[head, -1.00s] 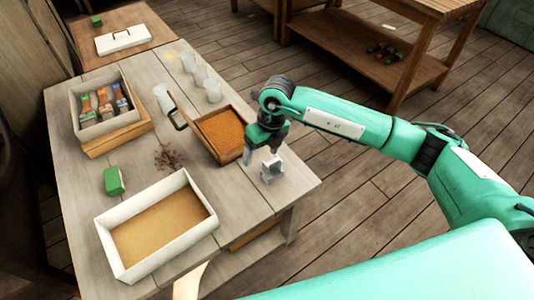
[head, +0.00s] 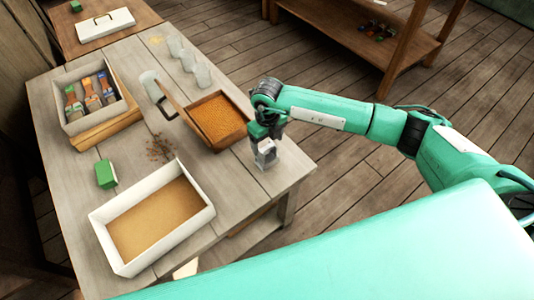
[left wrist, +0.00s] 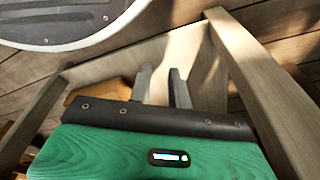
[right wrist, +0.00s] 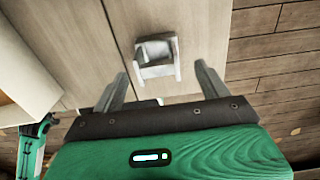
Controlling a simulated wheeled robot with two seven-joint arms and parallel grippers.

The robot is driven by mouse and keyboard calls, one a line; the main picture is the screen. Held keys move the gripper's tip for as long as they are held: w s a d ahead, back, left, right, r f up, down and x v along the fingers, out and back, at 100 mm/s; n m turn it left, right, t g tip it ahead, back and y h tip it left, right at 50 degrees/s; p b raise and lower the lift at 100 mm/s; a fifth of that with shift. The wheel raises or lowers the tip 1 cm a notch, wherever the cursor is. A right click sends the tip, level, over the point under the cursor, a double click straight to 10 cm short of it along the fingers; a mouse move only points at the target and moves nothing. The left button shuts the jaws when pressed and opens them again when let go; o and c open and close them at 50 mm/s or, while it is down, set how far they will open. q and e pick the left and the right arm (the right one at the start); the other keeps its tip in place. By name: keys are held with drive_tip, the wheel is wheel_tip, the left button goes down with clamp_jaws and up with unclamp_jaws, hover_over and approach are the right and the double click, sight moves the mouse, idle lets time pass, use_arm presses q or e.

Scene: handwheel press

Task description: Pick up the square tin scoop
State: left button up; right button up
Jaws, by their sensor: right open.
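The square tin scoop (head: 266,157) is a small grey metal piece near the right front corner of the workbench. In the head view my right gripper (head: 263,141) is right over it and hides part of it. In the right wrist view the scoop (right wrist: 157,68) lies just beyond and between the two spread fingertips. The right gripper is open, with no visible grip on the scoop. My left gripper (left wrist: 160,70) shows only in the left wrist view. Its fingers are a little apart with nothing between them, below the tabletop beside wooden framing.
Left of the scoop is a wooden tray of orange grains (head: 218,119). A white box with tan contents (head: 203,217), a green block (head: 106,174), a crate of packets (head: 70,125) and glass jars (head: 195,75) also stand on the workbench (head: 240,185).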

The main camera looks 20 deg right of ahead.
sight(267, 147)
wheel_tip(267, 147, down, 4)
drive_tip(key=shift+s+a+f, duration=0.1)
drive_tip(key=shift+s+a, duration=0.05)
drive_tip(key=c, duration=1.1)
use_arm(q)
drive_tip(key=shift+s+a+f, duration=0.2)
drive_tip(key=shift+s+f, duration=0.2)
drive_tip(key=shift+f, duration=0.3)
use_arm(e)
drive_tip(key=shift+o, duration=0.2)
drive_tip(key=shift+r, duration=0.25)
